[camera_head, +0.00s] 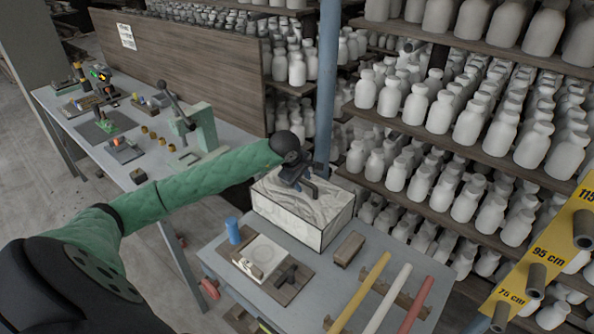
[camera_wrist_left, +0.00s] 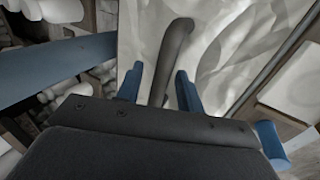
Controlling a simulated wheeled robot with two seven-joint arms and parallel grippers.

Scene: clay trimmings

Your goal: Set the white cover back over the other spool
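A white box-shaped cover (camera_head: 291,221) with crumpled-looking sides and dark edges stands on the near grey table. It also shows in the left wrist view (camera_wrist_left: 228,50). A dark curved handle (camera_wrist_left: 172,58) rises from it. My left gripper (camera_head: 302,186) is just above the cover's top. In the left wrist view, its two blue fingertips (camera_wrist_left: 159,88) are apart, with the handle between them. A gap shows on the left side of the handle; contact on the right side is unclear. No spool can be told for certain; anything under the cover is hidden. My right gripper is out of view.
Left of the cover are a blue cylinder (camera_head: 233,230) and a board with a white plate (camera_head: 262,254). A brown block (camera_head: 348,249) and yellow, white and red rods (camera_head: 389,298) lie to the right. A blue post (camera_head: 327,80) and bottle shelves stand close behind.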

